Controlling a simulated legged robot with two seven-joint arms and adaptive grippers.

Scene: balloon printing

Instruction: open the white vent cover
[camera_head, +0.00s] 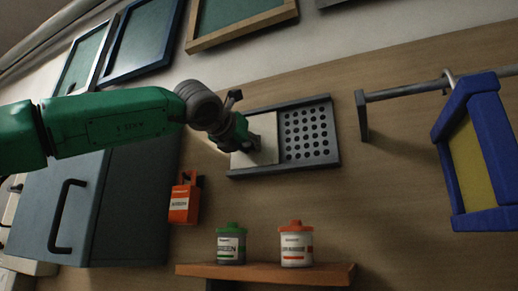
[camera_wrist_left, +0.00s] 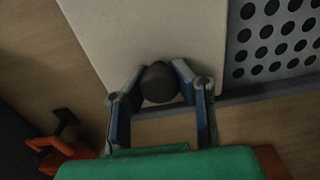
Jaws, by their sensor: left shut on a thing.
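The white vent cover (camera_head: 262,132) sits in a dark grey frame (camera_head: 284,105) on the wall. It covers the left part of the frame, and the perforated vent plate (camera_head: 310,133) shows bare on the right. In the left wrist view the cover (camera_wrist_left: 150,35) carries a round dark knob (camera_wrist_left: 159,82). My left gripper (camera_head: 252,142) is at the cover's knob. In the left wrist view its fingers (camera_wrist_left: 158,85) are closed around the knob from both sides. My right gripper is not in view.
A grey-blue cabinet (camera_head: 140,200) and an orange box (camera_head: 184,200) are on the left. A wooden shelf (camera_head: 265,272) below holds a green-lidded can (camera_head: 231,245) and an orange-lidded can (camera_head: 296,245). A blue frame (camera_head: 480,210) hangs from a rail at right.

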